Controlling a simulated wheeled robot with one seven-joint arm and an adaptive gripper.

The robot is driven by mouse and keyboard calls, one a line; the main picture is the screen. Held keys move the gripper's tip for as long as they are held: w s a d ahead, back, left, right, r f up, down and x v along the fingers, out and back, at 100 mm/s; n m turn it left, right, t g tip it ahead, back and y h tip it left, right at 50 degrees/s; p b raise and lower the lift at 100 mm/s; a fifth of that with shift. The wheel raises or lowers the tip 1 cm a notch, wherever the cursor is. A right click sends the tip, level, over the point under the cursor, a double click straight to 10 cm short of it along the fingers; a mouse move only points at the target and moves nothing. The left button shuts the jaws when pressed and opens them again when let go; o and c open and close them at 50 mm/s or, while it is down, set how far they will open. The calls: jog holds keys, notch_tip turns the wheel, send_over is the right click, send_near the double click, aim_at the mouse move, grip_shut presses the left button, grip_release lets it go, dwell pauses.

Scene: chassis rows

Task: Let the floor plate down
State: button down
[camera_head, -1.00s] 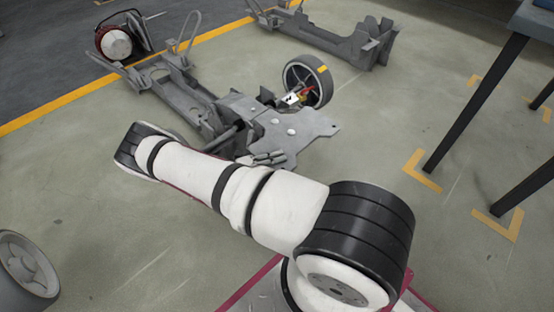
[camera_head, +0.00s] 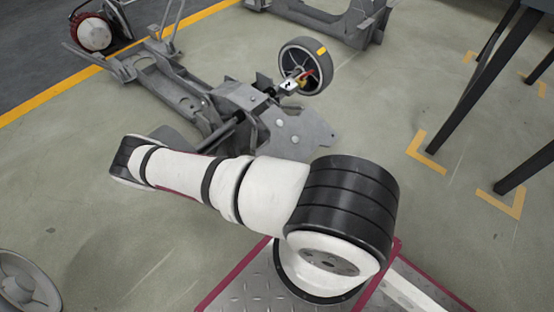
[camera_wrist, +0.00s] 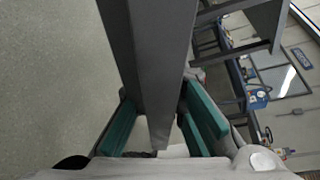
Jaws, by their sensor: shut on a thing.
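The floor plate (camera_head: 300,130) is a grey metal panel with round bolt heads at the near end of the chassis row (camera_head: 185,90) in the head view. My arm hides part of its near side, and I cannot tell its exact tilt from there. My gripper (camera_wrist: 158,135) is hidden behind my arm in the head view. In the wrist view its teal pads stand on both sides of a long grey slab, which appears to be the floor plate (camera_wrist: 150,60) seen edge-on. The gripper is shut on it.
A wheel (camera_head: 305,65) stands beside the chassis behind the plate. Another wheel (camera_head: 25,285) is at the lower left. A second chassis frame (camera_head: 330,20) lies at the back. Dark table legs (camera_head: 475,95) stand at right. Floor between the plate and these legs is clear.

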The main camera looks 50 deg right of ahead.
jog(key=shift+w+a+f+m+t+b, duration=0.15)
jog(key=shift+w+f+m+b, duration=0.15)
jog(key=shift+f, duration=0.4)
jog(key=shift+w+d+f+m+t+b, duration=0.15)
jog(key=shift+w+f+m+b, duration=0.15)
jog(key=shift+f, duration=0.4)
jog(key=shift+a, duration=0.15)
jog(key=c, duration=1.7)
grip_release()
jog(key=shift+f, duration=0.1)
jog(key=shift+o, duration=0.3)
jog(key=v, duration=1.2)
jog(key=shift+r, duration=0.3)
